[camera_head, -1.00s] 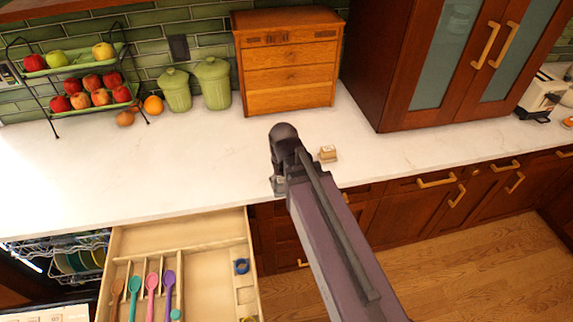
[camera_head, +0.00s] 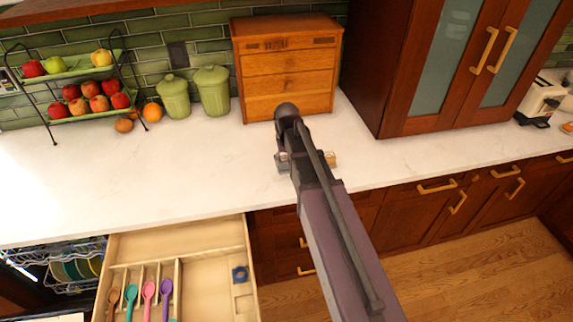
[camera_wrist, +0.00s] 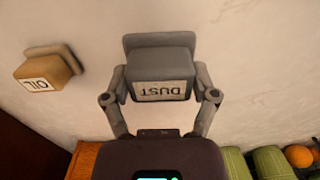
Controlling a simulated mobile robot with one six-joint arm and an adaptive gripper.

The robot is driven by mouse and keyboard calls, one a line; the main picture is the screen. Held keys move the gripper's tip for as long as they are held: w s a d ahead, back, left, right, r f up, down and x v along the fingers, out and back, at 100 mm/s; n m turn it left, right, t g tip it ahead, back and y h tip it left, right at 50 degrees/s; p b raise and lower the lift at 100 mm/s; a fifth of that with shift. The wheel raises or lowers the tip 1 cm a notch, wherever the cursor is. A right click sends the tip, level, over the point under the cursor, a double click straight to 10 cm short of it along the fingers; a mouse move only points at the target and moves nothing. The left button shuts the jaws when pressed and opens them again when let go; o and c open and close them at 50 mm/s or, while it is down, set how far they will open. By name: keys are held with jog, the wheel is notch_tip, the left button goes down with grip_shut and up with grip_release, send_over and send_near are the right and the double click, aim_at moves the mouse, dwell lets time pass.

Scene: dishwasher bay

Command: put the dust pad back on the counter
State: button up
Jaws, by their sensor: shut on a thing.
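The dust pad is a grey block with a wider back plate and a pale label reading DUST, upside down in the wrist view (camera_wrist: 160,55). My gripper (camera_wrist: 160,85) is shut on it, one finger on each side. The pad is over the white counter (camera_head: 190,165); I cannot tell whether it touches. In the head view my arm hides most of the gripper and pad. A tan pad labelled OIL (camera_wrist: 48,72) lies on the counter beside it, apart from it; in the head view it shows partly behind my arm (camera_head: 331,159).
A wooden drawer box (camera_head: 288,75) stands at the back of the counter. Green canisters (camera_head: 212,92) and a fruit rack (camera_head: 85,90) are to its left, a tall cabinet (camera_head: 440,70) to its right. An open drawer (camera_head: 205,285) holds spoons.

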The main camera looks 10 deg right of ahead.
jog(key=shift+w+d, duration=0.2)
jog(key=shift+w, duration=0.35)
jog(key=shift+w+d+f, duration=0.1)
jog(key=shift+w+d, duration=0.05)
jog(key=shift+w, duration=0.35)
jog(key=shift+w+f+b, duration=0.15)
jog(key=shift+f+b, duration=0.15)
jog(key=shift+b, duration=0.1)
jog(key=shift+f+b, duration=1.45)
jog(key=shift+f, duration=0.15)
jog(key=o, duration=1)
jog(key=shift+c, duration=0.2)
jog(key=shift+r, duration=0.2)
